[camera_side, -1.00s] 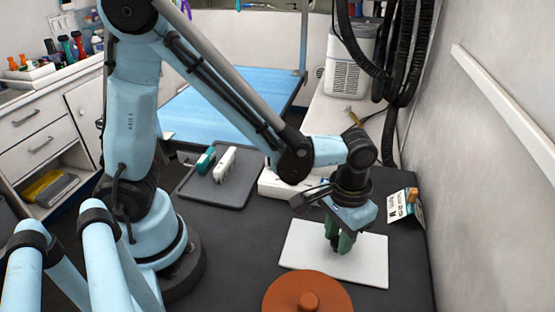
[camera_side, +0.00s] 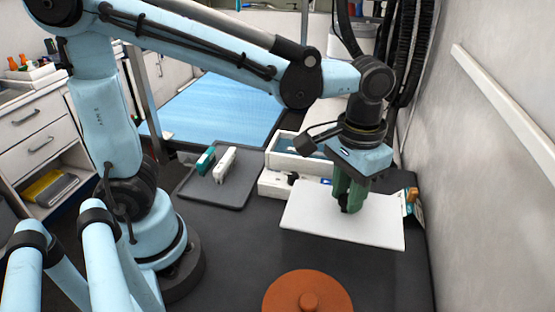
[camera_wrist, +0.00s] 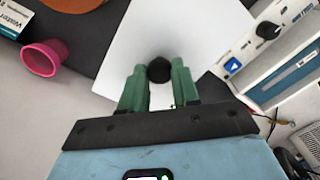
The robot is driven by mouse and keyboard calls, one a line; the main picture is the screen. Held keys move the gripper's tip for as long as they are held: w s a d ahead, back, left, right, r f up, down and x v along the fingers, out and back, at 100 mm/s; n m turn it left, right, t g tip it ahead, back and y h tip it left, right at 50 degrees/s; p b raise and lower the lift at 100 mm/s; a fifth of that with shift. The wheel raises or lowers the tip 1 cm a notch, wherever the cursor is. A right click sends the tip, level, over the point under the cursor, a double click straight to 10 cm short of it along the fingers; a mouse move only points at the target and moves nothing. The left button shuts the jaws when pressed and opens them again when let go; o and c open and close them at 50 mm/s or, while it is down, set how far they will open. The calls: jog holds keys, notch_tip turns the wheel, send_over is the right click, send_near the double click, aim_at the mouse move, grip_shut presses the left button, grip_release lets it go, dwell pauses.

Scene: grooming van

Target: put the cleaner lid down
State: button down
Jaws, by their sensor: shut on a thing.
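The cleaner lid (camera_side: 340,222) is a flat white plate with a dark knob. My gripper (camera_side: 347,200) is shut on the knob and holds the lid level or nearly so, apparently above the dark mat. In the wrist view, the green fingers of my gripper (camera_wrist: 160,80) close around the black knob, with the white lid (camera_wrist: 165,30) beyond. The white cleaner (camera_side: 285,185) stands behind the lid with its top open. Its front panel with a dial shows at the upper right of the wrist view, on the cleaner (camera_wrist: 248,55). The lid hides the mat below it.
A round terracotta lid (camera_side: 308,292) is at the mat's front. A grey tray (camera_side: 205,195) with two clippers lies left of the cleaner. A small box (camera_side: 412,202) stands near the right wall; a pink cup (camera_wrist: 45,62) shows in the wrist view. The mat's (camera_side: 240,250) front left is clear.

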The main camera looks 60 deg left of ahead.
jog(key=w+a+r, duration=0.5)
jog(key=a+r, duration=0.5)
jog(key=a, duration=0.2)
jog(key=shift+w+a+f, duration=0.55)
jog(key=shift+a+f, duration=1.3)
jog(key=shift+w+a+f, duration=0.5)
jog(key=shift+a+f, duration=1.35)
jog(key=shift+f, duration=0.05)
jog(key=shift+w+a+f, duration=0.55)
jog(key=shift+a+f, duration=1.3)
jog(key=shift+f, duration=0.3)
jog(key=c, duration=0.8)
grip_release()
jog(key=shift+f, duration=0.1)
